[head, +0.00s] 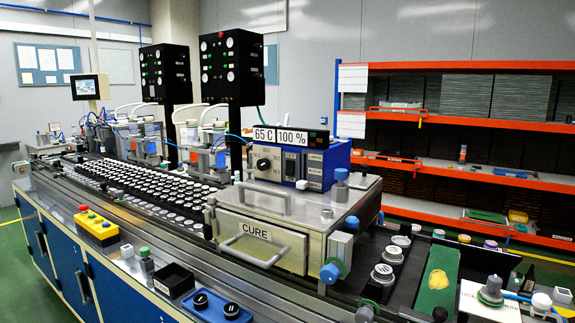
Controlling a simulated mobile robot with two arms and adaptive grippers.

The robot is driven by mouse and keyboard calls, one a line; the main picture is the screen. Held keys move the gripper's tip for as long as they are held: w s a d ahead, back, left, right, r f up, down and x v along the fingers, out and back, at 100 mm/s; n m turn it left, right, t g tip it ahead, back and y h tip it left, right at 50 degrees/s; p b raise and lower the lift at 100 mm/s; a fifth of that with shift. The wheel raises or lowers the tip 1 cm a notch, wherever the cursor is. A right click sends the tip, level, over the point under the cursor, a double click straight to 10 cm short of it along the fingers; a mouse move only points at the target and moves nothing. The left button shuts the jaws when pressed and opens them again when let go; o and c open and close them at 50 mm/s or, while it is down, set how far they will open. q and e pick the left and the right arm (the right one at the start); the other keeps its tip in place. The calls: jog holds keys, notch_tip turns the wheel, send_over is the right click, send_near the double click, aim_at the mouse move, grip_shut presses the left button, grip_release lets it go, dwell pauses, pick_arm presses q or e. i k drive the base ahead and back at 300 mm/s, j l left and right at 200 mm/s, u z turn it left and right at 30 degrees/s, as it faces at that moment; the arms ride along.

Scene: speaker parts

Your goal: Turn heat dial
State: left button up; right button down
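The heat dial is likely the round dark knob (263,164) on the grey front panel of a blue control box (338,157). Small labels are printed around it, too small to read for certain. A display (265,134) above it reads "65 C" and another (292,136) reads "100 %". The box stands on top of a metal oven (258,234) marked "CURE", whose front door is shut. Neither of my grippers shows in the head view, and nothing touches the knob.
The oven's bar handle (250,250) sticks out in front. Blue knobs (332,271) stand at its right side. A conveyor with rows of round parts (130,178) runs left.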

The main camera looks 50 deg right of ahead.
aim_at(264, 164)
jog(key=z, duration=1.35)
jog(key=i+j+u, duration=0.2)
jog(key=i+j, duration=0.5)
jog(key=j, duration=0.1)
